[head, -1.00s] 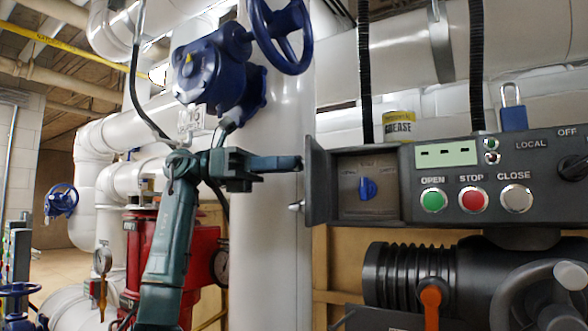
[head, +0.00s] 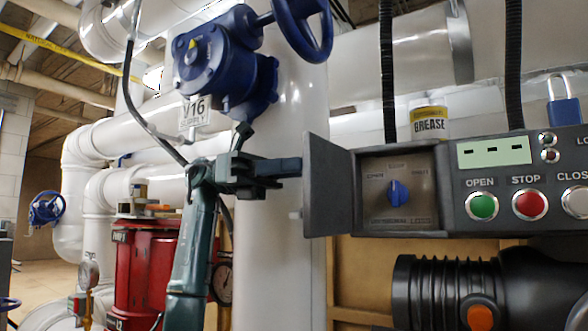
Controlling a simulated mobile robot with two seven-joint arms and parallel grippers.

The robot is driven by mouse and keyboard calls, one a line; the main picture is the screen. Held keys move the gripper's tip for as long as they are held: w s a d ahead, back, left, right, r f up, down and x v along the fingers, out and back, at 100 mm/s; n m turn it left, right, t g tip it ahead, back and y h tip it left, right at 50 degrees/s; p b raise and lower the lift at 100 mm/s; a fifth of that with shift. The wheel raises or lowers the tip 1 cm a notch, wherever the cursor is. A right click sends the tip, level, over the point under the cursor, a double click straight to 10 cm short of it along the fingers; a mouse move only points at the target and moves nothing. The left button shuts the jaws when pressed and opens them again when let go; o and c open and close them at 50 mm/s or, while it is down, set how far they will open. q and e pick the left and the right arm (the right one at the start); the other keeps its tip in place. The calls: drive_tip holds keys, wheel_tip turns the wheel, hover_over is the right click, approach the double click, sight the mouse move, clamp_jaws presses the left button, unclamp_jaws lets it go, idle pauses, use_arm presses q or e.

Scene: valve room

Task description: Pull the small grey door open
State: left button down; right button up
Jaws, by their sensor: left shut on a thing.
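The small grey door (head: 328,187) stands open on the left side of the dark control box, swung out to the left. Behind it shows a recess with a blue knob (head: 397,192) on a brown-grey plate. A small light handle (head: 296,214) sticks out at the door's free edge. My left gripper (head: 297,167) comes in from the left, dark green, and is shut on the door's free left edge, above the handle. The exact contact of its fingertips is hard to make out. My right gripper is not in view.
The control box carries a green OPEN button (head: 482,205) and a red STOP button (head: 529,204). A grease can (head: 429,123) and a blue padlock (head: 563,110) are above it. A thick white pipe (head: 275,265) stands behind my gripper. A blue valve (head: 222,65) hangs above.

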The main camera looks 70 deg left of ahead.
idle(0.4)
use_arm(q)
drive_tip(key=c, duration=1.2)
unclamp_jaws()
drive_tip(key=shift+c, duration=0.2)
drive_tip(key=shift+a, duration=0.1)
